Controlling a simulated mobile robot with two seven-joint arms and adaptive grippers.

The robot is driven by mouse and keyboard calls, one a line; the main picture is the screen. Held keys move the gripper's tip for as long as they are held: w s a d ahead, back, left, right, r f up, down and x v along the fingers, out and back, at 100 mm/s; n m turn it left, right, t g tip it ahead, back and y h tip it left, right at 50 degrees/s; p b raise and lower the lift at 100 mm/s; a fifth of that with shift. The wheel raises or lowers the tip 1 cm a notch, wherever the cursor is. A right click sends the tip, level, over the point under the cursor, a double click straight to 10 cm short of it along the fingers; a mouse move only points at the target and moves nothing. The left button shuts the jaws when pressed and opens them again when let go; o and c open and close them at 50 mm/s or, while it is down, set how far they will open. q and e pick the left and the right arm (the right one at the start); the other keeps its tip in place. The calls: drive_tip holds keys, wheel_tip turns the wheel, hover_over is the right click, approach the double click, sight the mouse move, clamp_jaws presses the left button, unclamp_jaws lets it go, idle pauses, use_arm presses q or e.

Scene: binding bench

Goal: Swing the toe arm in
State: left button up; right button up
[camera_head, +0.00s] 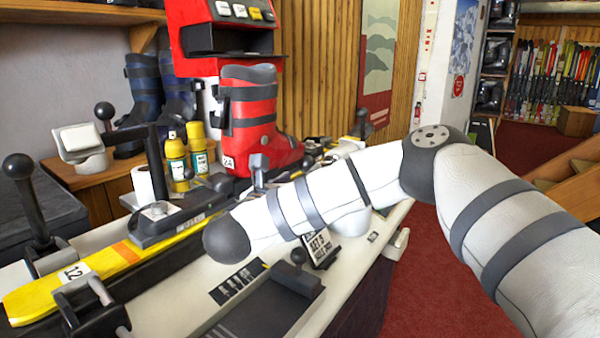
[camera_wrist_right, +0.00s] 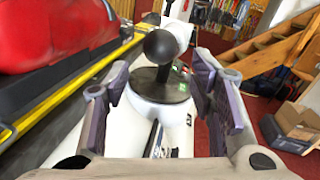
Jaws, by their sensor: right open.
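My right gripper (camera_wrist_right: 160,82) is open in the right wrist view, its two dark fingers spread apart. A black ball knob (camera_wrist_right: 160,47) stands between and beyond the fingertips, on a dark disc over a pale base; I cannot tell whether it belongs to the toe arm. No contact shows. In the head view my forearm hides the gripper and the spot it faces. A red ski boot (camera_head: 252,115) stands upright over the yellow ski (camera_head: 75,285) on the bench; the boot (camera_wrist_right: 60,30) also shows close at the left of the wrist view. My left gripper is out of view.
A black knobbed lever (camera_head: 30,200) and a dark clamp (camera_head: 90,310) stand at the left. Yellow spray bottles (camera_head: 176,160) stand behind the ski. A dark knobbed block (camera_head: 298,275) sits at the bench front. Red floor (camera_head: 440,270) lies open to the right.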

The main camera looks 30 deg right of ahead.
sight(303, 168)
drive_tip(key=d, duration=0.1)
drive_tip(key=w+d+r, duration=0.1)
drive_tip(key=w+d, duration=0.1)
drive_tip(key=shift+w+d+r, duration=0.2)
drive_tip(key=shift+w+d, duration=0.05)
drive_tip(key=shift+d, duration=0.05)
drive_tip(key=shift+w+d, duration=0.25)
drive_tip(key=shift+d, duration=0.05)
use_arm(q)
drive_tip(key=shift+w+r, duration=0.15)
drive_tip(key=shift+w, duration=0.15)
use_arm(e)
drive_tip(key=shift+f, duration=0.1)
clamp_jaws()
